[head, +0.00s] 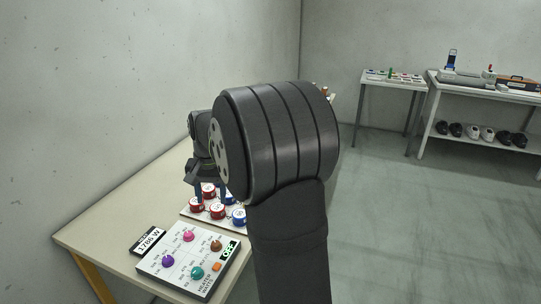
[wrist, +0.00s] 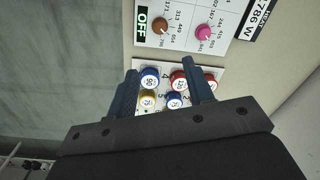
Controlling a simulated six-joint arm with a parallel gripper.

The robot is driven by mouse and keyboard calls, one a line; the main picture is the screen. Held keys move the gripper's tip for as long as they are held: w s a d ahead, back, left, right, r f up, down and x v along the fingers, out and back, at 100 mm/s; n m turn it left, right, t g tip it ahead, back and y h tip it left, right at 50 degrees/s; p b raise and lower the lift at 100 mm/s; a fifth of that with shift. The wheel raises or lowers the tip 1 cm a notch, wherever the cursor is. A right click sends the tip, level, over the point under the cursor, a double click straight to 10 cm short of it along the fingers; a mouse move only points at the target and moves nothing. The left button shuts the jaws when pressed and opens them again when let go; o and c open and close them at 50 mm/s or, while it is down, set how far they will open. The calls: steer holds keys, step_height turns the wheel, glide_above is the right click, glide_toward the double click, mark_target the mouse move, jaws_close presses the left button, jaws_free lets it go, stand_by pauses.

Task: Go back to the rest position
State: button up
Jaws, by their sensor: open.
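My gripper (wrist: 160,68) shows its two dark blue fingers spread apart in the wrist view, with nothing held between them. In the head view my gripper (head: 197,190) is partly hidden behind my own arm. It hovers over a white tray (head: 187,212) of round red and blue pieces. In the wrist view the tray's pieces, such as a blue one (wrist: 150,78) and a red one (wrist: 179,80), show between and beside the fingers. Whether the fingers touch any piece is unclear.
A knob panel (head: 180,268) and a "1786 W" display (head: 148,241) sit on the beige table (head: 100,228) near the tray. A wall rises behind the table. Two tables stand far right, one with shoes (head: 473,131) on its lower shelf. The floor (head: 400,220) between is clear.

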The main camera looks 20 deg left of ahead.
mark_target(216, 243)
steer(key=shift+f, duration=0.15)
steer(key=f, duration=1.7)
steer(key=shift+s+a+f, duration=0.1)
steer(key=shift+s+a, duration=0.1)
steer(key=shift+a, duration=0.2)
steer(key=shift+f, duration=0.15)
steer(key=shift+n, duration=1.6)
steer(key=n, duration=0.4)
steer(key=shift+n, duration=0.4)
step_height(216, 243, up, 12)
steer(key=shift+w+f, duration=0.25)
steer(key=shift+w, duration=0.05)
steer(key=shift+d, duration=0.1)
